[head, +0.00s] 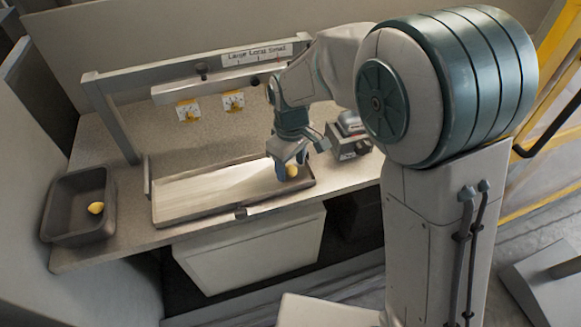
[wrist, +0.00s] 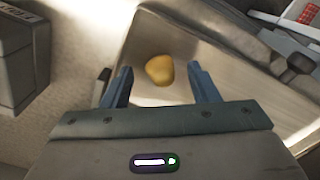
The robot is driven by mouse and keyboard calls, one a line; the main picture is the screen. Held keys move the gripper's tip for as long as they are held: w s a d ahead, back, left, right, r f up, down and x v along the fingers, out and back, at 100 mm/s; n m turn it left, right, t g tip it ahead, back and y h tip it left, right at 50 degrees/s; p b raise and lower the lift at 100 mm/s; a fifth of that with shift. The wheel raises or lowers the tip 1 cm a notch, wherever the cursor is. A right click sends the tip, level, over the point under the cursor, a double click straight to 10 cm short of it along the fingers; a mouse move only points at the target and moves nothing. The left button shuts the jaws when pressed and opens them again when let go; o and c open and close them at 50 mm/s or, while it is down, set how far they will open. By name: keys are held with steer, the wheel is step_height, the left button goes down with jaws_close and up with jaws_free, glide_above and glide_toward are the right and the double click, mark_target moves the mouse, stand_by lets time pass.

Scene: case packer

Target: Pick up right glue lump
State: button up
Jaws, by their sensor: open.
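The right glue lump (head: 292,171) is a small yellow lump at the right end of the shallow metal tray. In the wrist view the glue lump (wrist: 160,69) lies on the tray floor, between and just beyond the fingertips. My gripper (head: 291,158) is open and empty above it; its two blue fingers also show in the wrist view (wrist: 158,75). The gripper partly covers the lump in the head view. Whether a finger touches it I cannot tell. Another yellow lump (head: 96,208) lies in the dark bin (head: 62,238) at the left.
The tray (head: 172,216) has raised rims close around my gripper. A dark grey device (head: 350,148) stands just right of the tray. A metal frame (head: 115,120) with a sign and two yellow-marked dials spans behind it. The rest of the tray looks empty.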

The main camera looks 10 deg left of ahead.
mark_target(294, 167)
steer(key=shift+f, duration=0.2)
steer(key=c, duration=1)
steer(key=shift+r, duration=0.1)
steer(key=shift+r, duration=0.6)
steer(key=r, duration=0.1)
steer(key=d+r, duration=0.1)
steer(key=r, duration=0.1)
steer(key=shift+s+r+b, duration=0.15)
steer(key=shift+s+b, duration=0.05)
steer(key=shift+b, duration=0.1)
steer(key=s+d+r, duration=0.1)
steer(key=d+r, duration=0.1)
steer(key=d, duration=0.1)
steer(key=s+d+r, duration=0.2)
steer(key=d, duration=0.1)
steer(key=s+d+r+b, duration=0.1)
steer(key=s+d+r, duration=0.1)
steer(key=d, duration=0.1)
steer(key=shift+s+d+r, duration=0.15)
steer(key=shift+r, duration=0.05)
